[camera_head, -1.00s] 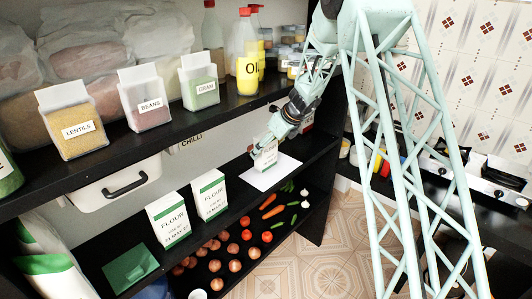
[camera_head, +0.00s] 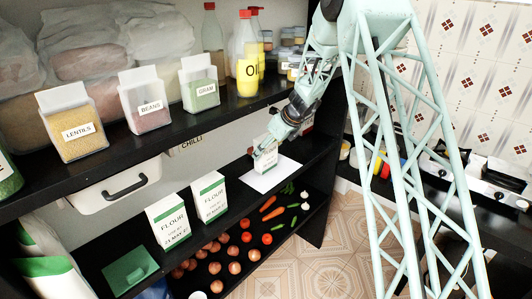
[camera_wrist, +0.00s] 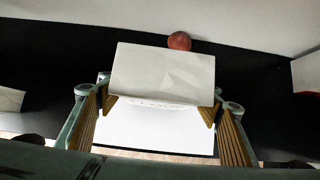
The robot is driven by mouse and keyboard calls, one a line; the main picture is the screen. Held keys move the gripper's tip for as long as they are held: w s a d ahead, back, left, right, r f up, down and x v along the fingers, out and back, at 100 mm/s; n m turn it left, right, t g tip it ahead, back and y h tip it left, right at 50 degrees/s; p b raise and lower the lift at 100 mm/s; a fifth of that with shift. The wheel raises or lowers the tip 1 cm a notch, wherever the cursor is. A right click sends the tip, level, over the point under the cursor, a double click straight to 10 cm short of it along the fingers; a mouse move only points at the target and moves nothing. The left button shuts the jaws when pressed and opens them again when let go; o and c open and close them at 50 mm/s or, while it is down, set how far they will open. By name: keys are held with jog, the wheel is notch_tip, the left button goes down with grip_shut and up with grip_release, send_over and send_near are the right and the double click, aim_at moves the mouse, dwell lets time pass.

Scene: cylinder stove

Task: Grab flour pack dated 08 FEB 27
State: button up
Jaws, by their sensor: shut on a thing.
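A white flour pack (camera_head: 266,161) with a small label is between the fingers of my gripper (camera_head: 264,151), at the white sheet on the middle shelf. In the wrist view its pale top (camera_wrist: 162,72) fills the space between the fingers of my gripper (camera_wrist: 160,110); its date is not readable. I cannot tell whether its base touches the sheet. Two more white and green flour packs stand on the same shelf to the left: the nearer one (camera_head: 169,222) seems to show a MAY date, and the other one (camera_head: 209,198) has a blurred date.
The white sheet (camera_head: 283,173) lies on the dark shelf. The upper shelf, holding lentils (camera_head: 80,136), beans (camera_head: 147,108) and gram (camera_head: 201,89) containers, overhangs. A reddish round thing (camera_wrist: 179,41) is behind the pack.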

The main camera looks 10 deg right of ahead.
jog(key=shift+r, duration=0.15)
jog(key=s+d+r+b, duration=0.1)
jog(key=s+d+b, duration=0.2)
jog(key=s+d, duration=0.7)
jog(key=s, duration=0.4)
jog(key=shift+s+d, duration=0.25)
jog(key=shift+s, duration=0.05)
jog(key=shift+r, duration=0.1)
